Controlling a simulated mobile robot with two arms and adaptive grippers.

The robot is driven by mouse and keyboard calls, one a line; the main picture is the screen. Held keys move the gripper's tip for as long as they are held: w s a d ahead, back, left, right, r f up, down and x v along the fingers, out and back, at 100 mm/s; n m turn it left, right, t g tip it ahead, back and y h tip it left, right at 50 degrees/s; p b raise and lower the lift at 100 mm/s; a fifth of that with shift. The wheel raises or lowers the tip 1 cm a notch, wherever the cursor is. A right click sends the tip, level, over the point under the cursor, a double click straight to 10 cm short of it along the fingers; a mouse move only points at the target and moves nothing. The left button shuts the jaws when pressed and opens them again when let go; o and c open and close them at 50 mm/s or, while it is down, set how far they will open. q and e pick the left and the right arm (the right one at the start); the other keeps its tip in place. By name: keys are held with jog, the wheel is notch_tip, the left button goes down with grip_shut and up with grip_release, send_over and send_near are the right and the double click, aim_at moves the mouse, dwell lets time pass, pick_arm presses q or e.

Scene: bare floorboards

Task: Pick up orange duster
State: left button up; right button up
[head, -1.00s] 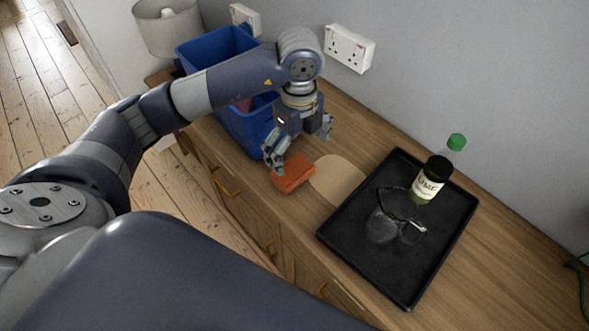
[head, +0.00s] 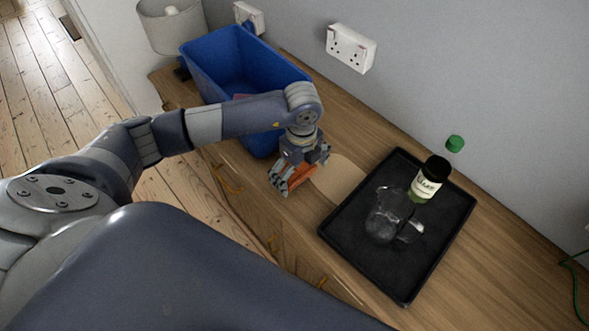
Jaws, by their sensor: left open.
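The orange duster (head: 299,177) is a small block lying on the wooden cabinet top, left of a round tan mat. My left gripper (head: 291,184) has come down over it, with its fingers pointing downward around the duster. The gripper is open, and its wrist and fingers hide part of the duster. I cannot tell whether the fingers touch it. My right gripper is not in view.
A blue bin (head: 225,62) stands behind my left arm. The tan round mat (head: 340,180) is between duster and tray. A lamp (head: 170,28) is at back left.

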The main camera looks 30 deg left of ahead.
pick_arm(q)
jog(key=c, duration=0.8)
jog(key=shift+c, duration=0.2)
